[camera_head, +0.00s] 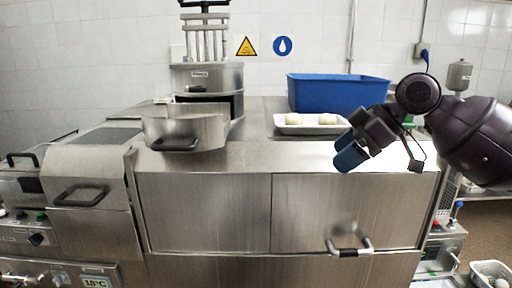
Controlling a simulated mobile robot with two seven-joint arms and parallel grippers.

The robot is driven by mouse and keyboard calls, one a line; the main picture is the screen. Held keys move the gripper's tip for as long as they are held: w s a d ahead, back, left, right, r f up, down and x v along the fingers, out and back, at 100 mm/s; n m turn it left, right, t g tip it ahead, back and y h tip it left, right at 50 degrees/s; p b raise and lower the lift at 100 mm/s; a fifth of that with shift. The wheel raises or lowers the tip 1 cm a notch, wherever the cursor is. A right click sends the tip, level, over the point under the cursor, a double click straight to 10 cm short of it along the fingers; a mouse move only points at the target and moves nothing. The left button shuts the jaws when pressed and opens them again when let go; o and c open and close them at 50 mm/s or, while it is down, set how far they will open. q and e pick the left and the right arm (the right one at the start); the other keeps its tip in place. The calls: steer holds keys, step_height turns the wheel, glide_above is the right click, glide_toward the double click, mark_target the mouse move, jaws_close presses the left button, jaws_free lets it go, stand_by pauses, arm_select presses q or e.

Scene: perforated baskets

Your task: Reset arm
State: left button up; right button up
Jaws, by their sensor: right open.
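My right gripper (382,158) is open and empty at the right of the head view. It hangs in the air in front of the steel counter's right end, with its fingers pointing down and left. Its arm comes in from the right edge. My left gripper is not in the head view.
A steel counter (255,146) spans the middle. A white tray (284,130) with round pale pieces and a blue basket (335,92) stand on it near the right gripper. A steel press machine (206,78) stands to the left. A wire basket (490,273) is at lower right.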

steer(key=s+f+m+t, duration=0.3)
steer(key=f+m+t, duration=0.35)
steer(key=f, duration=2.65)
steer(key=s+d+f+m+t+h+b, duration=0.1)
steer(key=s+d+f+m+h, duration=0.2)
steer(key=s+f, duration=0.6)
steer(key=s+d+f+m+t+h, duration=0.1)
steer(key=s+d+f+m+h, duration=0.2)
steer(key=s, duration=1.2)
steer(key=d+f+h, duration=0.2)
steer(key=d+f, duration=0.2)
steer(key=f, duration=0.2)
steer(key=shift+m+t+b, duration=0.35)
